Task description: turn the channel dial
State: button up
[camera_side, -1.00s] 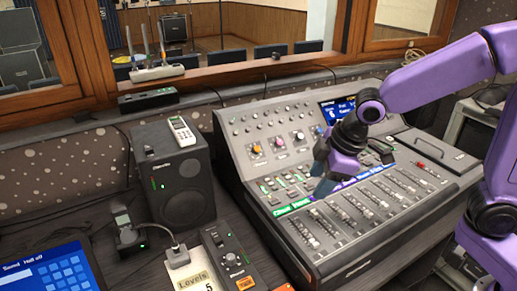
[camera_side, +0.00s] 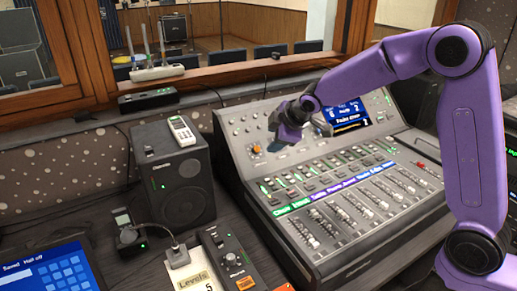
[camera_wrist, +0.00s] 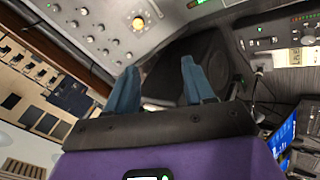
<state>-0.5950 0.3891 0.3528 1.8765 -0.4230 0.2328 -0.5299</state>
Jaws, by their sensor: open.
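The grey mixing desk (camera_side: 240,185) fills the middle of the side view. I cannot tell which dial is the channel dial. My gripper (camera_side: 277,121) is above the upper panel, just right of and above the orange dial in the side view. It covers part of the dial row. In the wrist view my two blue fingers (camera_wrist: 159,66) are apart with nothing between them, and the dial is ahead of them.
Rows of faders (camera_side: 345,213) and small buttons cover the desk's lower part. A lit screen (camera_side: 349,116) is at its upper right. A black speaker (camera_side: 183,185) stands left of the desk. A small control box (camera_side: 232,258) and a blue tablet (camera_side: 55,270) are in front.

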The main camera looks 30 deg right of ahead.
aim_at(257, 149)
jog(key=shift+t, duration=0.5)
jog(key=d+x, duration=0.1)
jog(key=x, duration=0.5)
jog(key=d+x, duration=0.1)
jog(key=x, duration=0.5)
jog(key=w+d+r+x, duration=0.1)
jog(key=x, duration=0.6)
jog(key=shift+d+f, duration=0.1)
jog(key=shift+d, duration=0.2)
grip_shut()
